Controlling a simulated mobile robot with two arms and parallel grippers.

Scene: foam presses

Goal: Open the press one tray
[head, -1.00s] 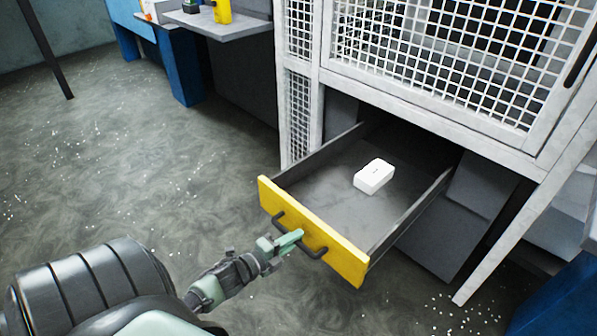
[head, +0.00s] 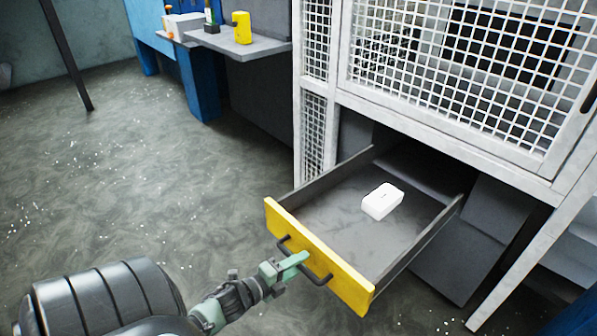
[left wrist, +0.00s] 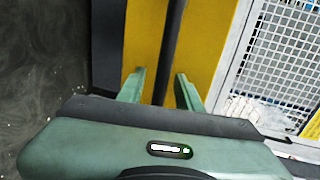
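The press one tray (head: 330,215) is a grey drawer with a yellow front (head: 345,278), standing far out from under the caged press. Its back edge shows. A dark bar handle (head: 318,277) is on the front; it also shows in the left wrist view (left wrist: 171,45). My left gripper (head: 292,262) is at the handle. In the left wrist view its two green fingers (left wrist: 160,88) stand apart on either side of the bar, with yellow front visible between bar and left finger. My right gripper is not in view.
A white box (head: 381,202) lies inside the tray. The press cage (head: 450,90) of white mesh rises above, with a slanted white leg (head: 515,265) at right. A grey shelf (head: 240,45) holds a yellow object (head: 241,28). The floor (head: 150,190) at left is open.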

